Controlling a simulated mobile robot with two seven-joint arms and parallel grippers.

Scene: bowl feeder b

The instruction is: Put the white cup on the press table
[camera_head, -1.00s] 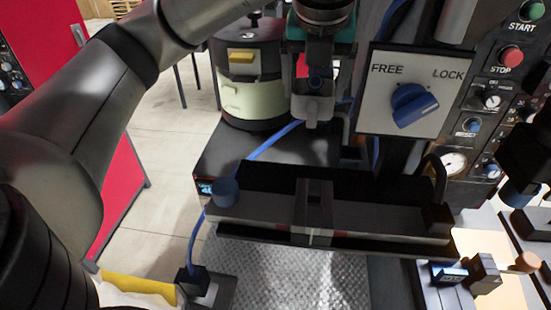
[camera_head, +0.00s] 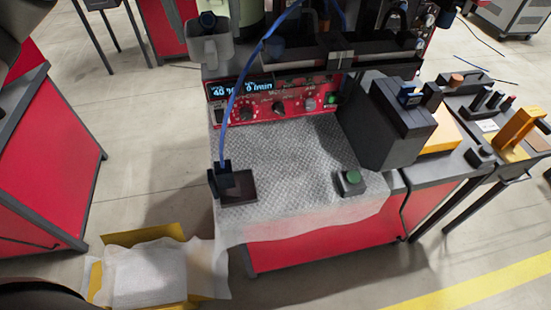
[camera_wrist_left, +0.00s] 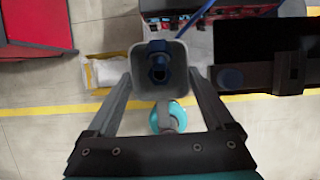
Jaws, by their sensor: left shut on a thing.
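The white cup (camera_head: 210,52), greyish and square-mouthed, shows at the upper left of the head view, in front of the left end of a dark bar. It also shows in the left wrist view (camera_wrist_left: 138,66), between the two fingers of my left gripper (camera_wrist_left: 160,84), which is shut on it. A dark blue part shows inside its mouth. In the head view most of the gripper is hidden or out of frame. The press table (camera_head: 290,165) has a grey-white textured cover and red sides. The cup is apart from this cover. My right gripper is not in view.
On the table stand a black block with a blue cable (camera_head: 236,185), a green button box (camera_head: 349,182) and a dark machine block (camera_head: 385,120). A red control panel (camera_head: 285,95) lines the back. A yellow box (camera_head: 145,238) with white wrapping sits at lower left. The middle cover is clear.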

